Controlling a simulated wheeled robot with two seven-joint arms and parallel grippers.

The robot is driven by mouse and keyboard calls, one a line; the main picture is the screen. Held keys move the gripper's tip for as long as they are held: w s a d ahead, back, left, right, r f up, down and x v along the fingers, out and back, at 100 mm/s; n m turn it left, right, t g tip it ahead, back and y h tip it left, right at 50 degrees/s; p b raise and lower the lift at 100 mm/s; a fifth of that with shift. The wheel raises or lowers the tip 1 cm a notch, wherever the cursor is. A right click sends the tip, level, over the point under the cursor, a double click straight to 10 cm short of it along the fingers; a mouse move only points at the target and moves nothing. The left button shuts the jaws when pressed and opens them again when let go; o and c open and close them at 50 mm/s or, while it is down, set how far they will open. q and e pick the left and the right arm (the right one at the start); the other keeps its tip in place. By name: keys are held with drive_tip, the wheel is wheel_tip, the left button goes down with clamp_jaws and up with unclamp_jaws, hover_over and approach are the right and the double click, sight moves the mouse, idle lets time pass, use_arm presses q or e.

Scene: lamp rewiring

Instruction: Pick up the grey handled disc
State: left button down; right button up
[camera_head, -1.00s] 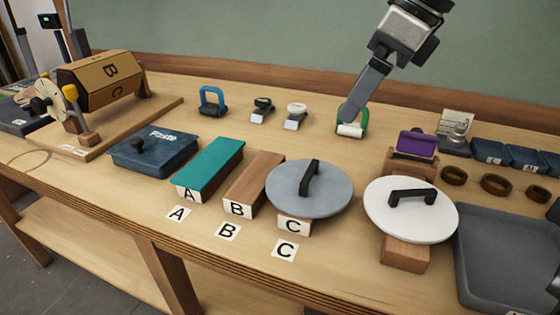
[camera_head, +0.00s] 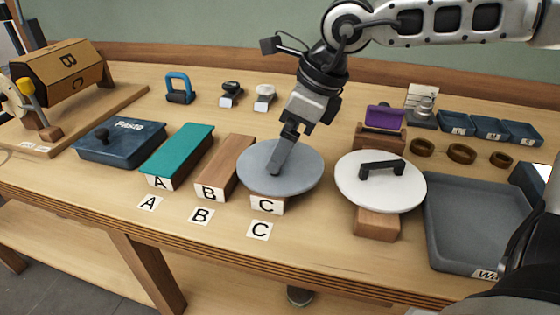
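The grey handled disc (camera_head: 252,176) lies flat on the block labelled C (camera_head: 266,205), in the middle of the bench. My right gripper (camera_head: 279,160) has come down from above and its fingers are at the disc's dark handle. The handle is mostly hidden by the fingers, so I cannot tell whether they are closed on it. My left gripper is not in view.
A white disc with a black handle (camera_head: 350,188) sits close on the right, on a wooden block (camera_head: 377,223). Wooden block B (camera_head: 222,165) and teal block A (camera_head: 178,148) stand on the left. A grey tray (camera_head: 480,225) is at the right.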

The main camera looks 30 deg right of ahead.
drive_tip(key=shift+x, duration=0.9)
drive_tip(key=shift+r, duration=0.1)
drive_tip(key=c, duration=1.2)
